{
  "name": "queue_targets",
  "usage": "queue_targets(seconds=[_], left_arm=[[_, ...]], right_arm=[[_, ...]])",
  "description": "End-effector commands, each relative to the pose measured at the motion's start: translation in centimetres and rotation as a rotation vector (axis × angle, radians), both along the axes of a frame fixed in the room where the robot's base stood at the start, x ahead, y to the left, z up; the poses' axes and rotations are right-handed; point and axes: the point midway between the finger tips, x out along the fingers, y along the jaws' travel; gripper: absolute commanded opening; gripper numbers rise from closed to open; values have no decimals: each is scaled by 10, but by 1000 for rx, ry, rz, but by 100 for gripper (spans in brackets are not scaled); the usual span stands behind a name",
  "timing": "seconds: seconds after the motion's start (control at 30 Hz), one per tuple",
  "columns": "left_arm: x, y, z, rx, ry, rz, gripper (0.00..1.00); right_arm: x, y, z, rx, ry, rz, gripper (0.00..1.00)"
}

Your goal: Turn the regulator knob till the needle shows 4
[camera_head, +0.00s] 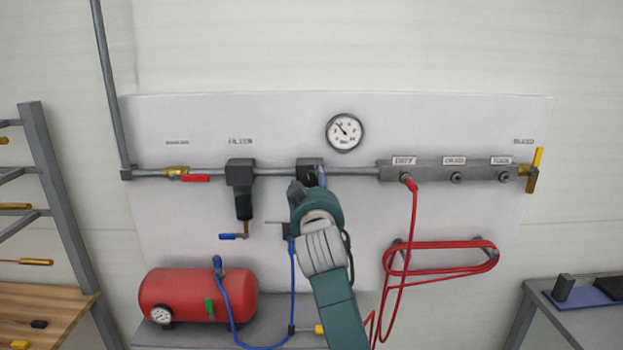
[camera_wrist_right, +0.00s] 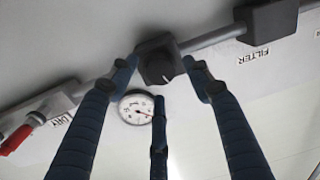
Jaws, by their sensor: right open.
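The regulator (camera_head: 309,164) is a black block on the grey pipe, partly hidden behind my right gripper (camera_head: 307,181). The gauge also shows in the right wrist view (camera_wrist_right: 136,107). My left gripper is not in view.
A black filter (camera_head: 241,180) hangs left of the regulator. A grey manifold (camera_head: 440,171) with a red hose (camera_head: 412,230) is to the right. A red tank (camera_head: 197,294) stands below left. A blue hose (camera_head: 292,285) runs beside my right arm.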

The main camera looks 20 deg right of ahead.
Motion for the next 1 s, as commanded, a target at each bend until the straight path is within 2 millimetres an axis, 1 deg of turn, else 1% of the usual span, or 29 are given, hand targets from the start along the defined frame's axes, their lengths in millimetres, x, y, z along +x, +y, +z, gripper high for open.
queue_targets(seconds=[0.03,0.1,0.37,0.4,0.57,0.6,0.63,0.77,0.9,1.0], left_arm=[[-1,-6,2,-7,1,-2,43],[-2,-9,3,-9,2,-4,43],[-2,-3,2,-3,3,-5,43],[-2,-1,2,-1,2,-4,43],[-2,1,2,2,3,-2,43],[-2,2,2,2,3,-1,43],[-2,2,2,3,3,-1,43],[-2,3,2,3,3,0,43],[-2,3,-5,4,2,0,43],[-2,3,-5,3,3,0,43]], right_arm=[[4,-1,1,0,1,0,50],[6,-2,1,0,-1,0,50],[8,-2,0,1,-1,0,50],[8,-2,0,1,0,0,48],[8,-2,0,1,0,0,16],[8,-2,0,1,-1,0,8],[8,-2,0,1,-1,0,5],[8,-2,0,6,-4,0,5],[8,-2,-1,82,-26,1,5],[8,-3,1,109,-36,0,5]])
